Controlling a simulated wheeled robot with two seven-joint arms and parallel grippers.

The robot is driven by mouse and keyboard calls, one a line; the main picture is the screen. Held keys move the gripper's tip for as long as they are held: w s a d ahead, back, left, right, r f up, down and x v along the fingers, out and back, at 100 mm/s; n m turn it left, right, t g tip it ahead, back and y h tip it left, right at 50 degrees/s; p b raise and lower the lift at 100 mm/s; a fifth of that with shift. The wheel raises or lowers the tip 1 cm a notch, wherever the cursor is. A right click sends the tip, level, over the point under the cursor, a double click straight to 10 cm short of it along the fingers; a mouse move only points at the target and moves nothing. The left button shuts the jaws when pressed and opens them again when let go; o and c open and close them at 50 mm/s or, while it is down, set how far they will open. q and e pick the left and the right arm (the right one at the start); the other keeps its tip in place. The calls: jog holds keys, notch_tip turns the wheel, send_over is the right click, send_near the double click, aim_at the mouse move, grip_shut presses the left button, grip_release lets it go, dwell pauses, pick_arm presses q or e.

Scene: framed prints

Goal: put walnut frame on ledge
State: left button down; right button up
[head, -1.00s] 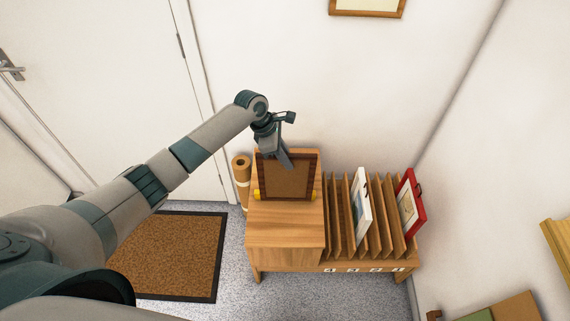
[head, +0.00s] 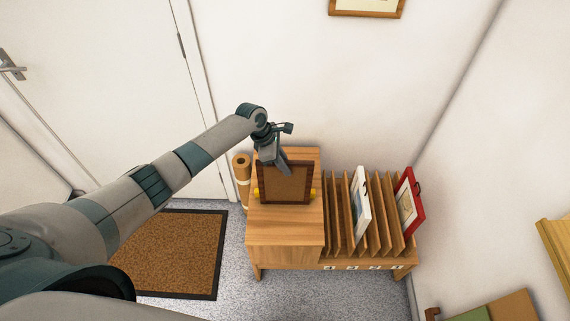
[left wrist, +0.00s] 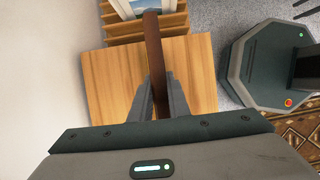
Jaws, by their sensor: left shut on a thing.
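The walnut frame (head: 287,187) is dark brown with a tan back panel. It stands nearly upright at the wooden cabinet's top, its back towards me in the head view. My left gripper (head: 282,166) is shut on its top edge. In the left wrist view the frame is a thin brown bar (left wrist: 153,50) between the fingers (left wrist: 160,98). I cannot tell whether its lower edge touches the cabinet top. A pale wooden ledge-like piece (head: 556,244) is cut off at the right edge of the head view. My right gripper is not in view.
The cabinet top (head: 285,232) is bare in front of the frame. Yellow ends of something show beside the frame (head: 313,191). Right of it, a slotted rack (head: 334,235) holds a white frame (head: 362,205) and a red frame (head: 413,205). A brown roll (head: 242,180) stands left.

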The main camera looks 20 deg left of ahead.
pick_arm(q)
jog(key=c, duration=1.7)
grip_release()
jog(key=shift+f, duration=0.1)
jog(key=b+v, duration=0.2)
jog(key=v, duration=1)
